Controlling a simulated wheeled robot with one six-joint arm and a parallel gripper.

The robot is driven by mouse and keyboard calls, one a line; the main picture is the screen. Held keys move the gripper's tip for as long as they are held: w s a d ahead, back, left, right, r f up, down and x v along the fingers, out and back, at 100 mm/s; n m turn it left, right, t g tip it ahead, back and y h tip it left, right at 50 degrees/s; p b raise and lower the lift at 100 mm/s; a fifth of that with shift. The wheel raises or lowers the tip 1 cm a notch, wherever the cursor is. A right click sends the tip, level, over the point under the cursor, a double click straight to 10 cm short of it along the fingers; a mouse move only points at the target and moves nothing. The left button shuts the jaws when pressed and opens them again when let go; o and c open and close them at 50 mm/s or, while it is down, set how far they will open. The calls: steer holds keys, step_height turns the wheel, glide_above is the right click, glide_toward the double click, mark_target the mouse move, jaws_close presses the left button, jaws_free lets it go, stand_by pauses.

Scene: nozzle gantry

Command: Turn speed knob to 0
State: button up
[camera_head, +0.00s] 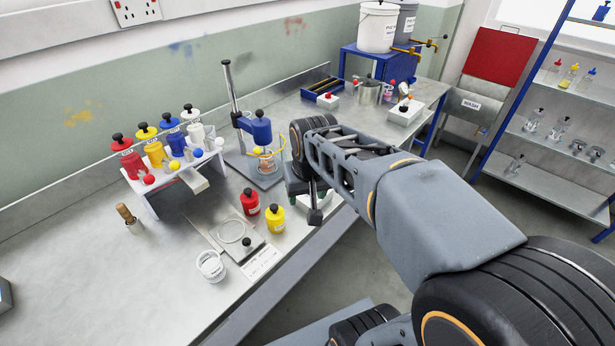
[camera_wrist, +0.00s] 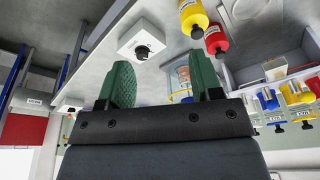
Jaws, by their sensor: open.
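A white box (camera_wrist: 138,36) with a black round knob (camera_wrist: 142,51) shows in the wrist view, on the bench just beyond my fingers and left of the gap between them. I cannot read a label or the knob's setting. In the head view the white box (camera_head: 303,201) is mostly hidden by my gripper at the bench's front edge. My gripper (camera_wrist: 163,82) has two green fingers spread apart with nothing between them. No finger visibly touches the knob. A blue mixer head (camera_head: 260,130) on a stand hangs over a clear beaker (camera_head: 270,163) behind my gripper.
A red bottle (camera_head: 249,203) and a yellow bottle (camera_head: 275,220) stand left of my gripper. A white rack (camera_head: 151,201) holds several coloured bottles. White boxes with a red button (camera_head: 327,101) and a knob (camera_head: 404,111) sit farther back. Open floor lies right of the bench.

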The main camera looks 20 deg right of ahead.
steer(key=w+d+f+m+g+p, duration=0.15)
steer(key=w+d, duration=0.25)
steer(key=w, duration=0.4)
steer(key=w+d+m+g, duration=0.1)
steer(key=w+d+m, duration=0.1)
steer(key=w+d, duration=0.4)
steer(key=f, duration=0.4)
steer(key=w+a+f, duration=0.1)
steer(key=f, duration=0.9)
steer(key=shift+w+a+f+p, duration=0.15)
steer(key=shift+w+p, duration=0.1)
steer(key=shift+p, duration=0.15)
steer(key=c, duration=0.9)
